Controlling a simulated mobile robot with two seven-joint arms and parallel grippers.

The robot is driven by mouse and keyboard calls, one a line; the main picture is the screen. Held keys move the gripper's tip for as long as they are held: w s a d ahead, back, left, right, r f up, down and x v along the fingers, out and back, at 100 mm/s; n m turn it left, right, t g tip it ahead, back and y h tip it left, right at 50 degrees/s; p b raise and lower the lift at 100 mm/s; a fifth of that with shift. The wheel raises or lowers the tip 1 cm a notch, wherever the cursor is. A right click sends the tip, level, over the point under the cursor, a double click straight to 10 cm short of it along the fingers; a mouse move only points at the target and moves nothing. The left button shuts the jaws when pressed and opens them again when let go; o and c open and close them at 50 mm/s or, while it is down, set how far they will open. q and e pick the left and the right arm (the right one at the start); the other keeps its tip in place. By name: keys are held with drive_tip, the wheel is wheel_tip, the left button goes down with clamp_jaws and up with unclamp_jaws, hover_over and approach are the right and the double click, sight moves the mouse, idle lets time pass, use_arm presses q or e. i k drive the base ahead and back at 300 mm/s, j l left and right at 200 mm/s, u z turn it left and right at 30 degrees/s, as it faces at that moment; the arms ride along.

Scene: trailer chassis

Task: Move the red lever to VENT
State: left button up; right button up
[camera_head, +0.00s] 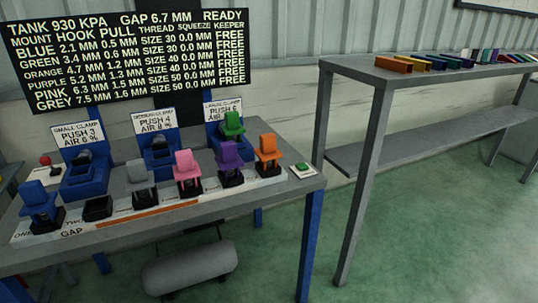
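The red lever, seen as a small red knob (45,160), stands at the far left end of the grey workbench (110,240), on a small pale plate. It is behind the blue piece and left of the small clamp. It is too small to tell which way the lever points, and no VENT label can be read. The display board (128,60) reads TANK 930 KPA, GAP 6.7 MM and READY. Neither of my grippers is in view.
Blue clamps (85,178) with signs line the bench's back; a green piece (233,124) sits at the rightmost. Several coloured pieces on black bases, including a blue one (40,201), line the front. A green button (302,168) is at right. A grey tank (190,268) lies below.

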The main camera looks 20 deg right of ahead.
sight(45, 160)
drive_tip(key=i+j+z, duration=0.1)
drive_tip(key=i+j, duration=0.15)
drive_tip(key=i+j+z, duration=0.15)
drive_tip(key=j, duration=0.3)
drive_tip(key=i+j+z, duration=0.1)
drive_tip(key=i+j, duration=0.2)
drive_tip(key=i+j+z, duration=0.1)
drive_tip(key=j, duration=0.45)
drive_tip(key=i+l, duration=0.05)
drive_tip(key=i, duration=0.05)
